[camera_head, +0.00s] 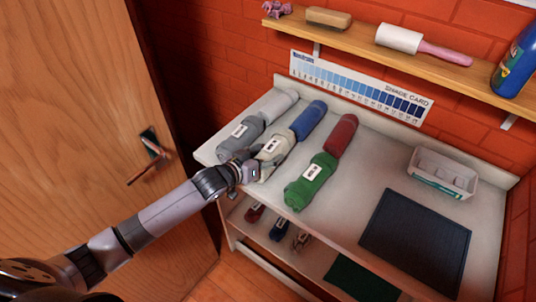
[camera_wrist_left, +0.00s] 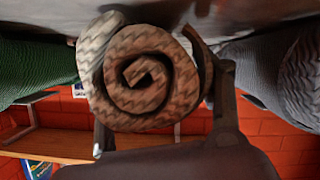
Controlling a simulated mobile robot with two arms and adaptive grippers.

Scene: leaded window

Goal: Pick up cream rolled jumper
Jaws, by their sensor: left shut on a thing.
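The cream rolled jumper (camera_head: 275,146) has a white label and lies in the front row on the white table top. My left gripper (camera_head: 252,168) is at its near end, shut on it. In the left wrist view the spiral end of the cream rolled jumper (camera_wrist_left: 138,75) faces the camera between the two fingers. The jumper appears still at table height; I cannot tell whether it touches the surface. My right gripper is not in view.
A grey roll (camera_head: 240,135) lies close on the left, a green roll (camera_head: 311,182) on the right. Blue (camera_head: 308,118), red (camera_head: 341,134) and pale (camera_head: 279,104) rolls lie behind. A white basket (camera_head: 443,172) and dark mat (camera_head: 415,240) stand right. A wall shelf (camera_head: 370,50) runs above.

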